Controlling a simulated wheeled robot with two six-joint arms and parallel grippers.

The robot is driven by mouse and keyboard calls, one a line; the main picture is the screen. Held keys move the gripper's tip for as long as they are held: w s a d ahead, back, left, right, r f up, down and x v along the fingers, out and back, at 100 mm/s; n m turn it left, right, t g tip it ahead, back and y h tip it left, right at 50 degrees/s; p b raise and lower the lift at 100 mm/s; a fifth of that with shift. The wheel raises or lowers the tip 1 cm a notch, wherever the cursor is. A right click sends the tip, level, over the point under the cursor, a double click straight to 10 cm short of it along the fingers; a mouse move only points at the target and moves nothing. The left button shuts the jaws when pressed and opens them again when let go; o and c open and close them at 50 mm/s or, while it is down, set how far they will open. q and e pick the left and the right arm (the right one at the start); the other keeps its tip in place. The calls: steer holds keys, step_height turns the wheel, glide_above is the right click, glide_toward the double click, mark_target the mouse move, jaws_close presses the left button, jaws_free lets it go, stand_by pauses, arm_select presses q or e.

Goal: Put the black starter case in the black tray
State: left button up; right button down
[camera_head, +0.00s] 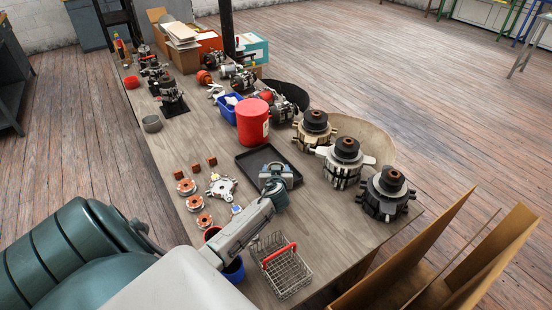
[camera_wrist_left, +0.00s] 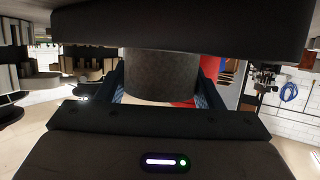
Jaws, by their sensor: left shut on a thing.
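The black tray (camera_head: 248,170) lies on the workbench, partly covered by my left gripper (camera_head: 277,172), which reaches over it. In the left wrist view, a dark grey-black rounded case (camera_wrist_left: 160,75) sits between the jaws, and I take it to be the black starter case. My left gripper is shut on it. The head view hides most of the case behind the gripper, so I cannot tell whether it touches the tray floor. My right gripper is in neither view.
A red canister (camera_head: 252,122) stands just behind the tray. Several alternators, one of them black (camera_head: 386,194), stand to the right. A wire basket (camera_head: 283,268) with a red handle is at the front. Small copper parts (camera_head: 186,187) lie on the left of the workbench (camera_head: 172,140).

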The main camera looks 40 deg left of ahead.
arm_select(q)
steer(key=shift+r, duration=0.15)
steer(key=o, duration=1.1)
steer(key=shift+f, duration=0.2)
steer(key=shift+c, duration=0.2)
steer(key=o, duration=0.4)
steer(key=shift+o, duration=0.2)
steer(key=shift+r, duration=0.15)
steer(key=shift+s+d, duration=0.5)
steer(key=shift+s, duration=0.05)
steer(key=b+v, duration=0.2)
steer(key=v, duration=0.3)
steer(key=shift+s+d+r, duration=0.15)
steer(key=shift+s+r, duration=0.05)
steer(key=shift+r, duration=0.05)
steer(key=shift+s+d+r, duration=0.15)
steer(key=shift+s, duration=0.05)
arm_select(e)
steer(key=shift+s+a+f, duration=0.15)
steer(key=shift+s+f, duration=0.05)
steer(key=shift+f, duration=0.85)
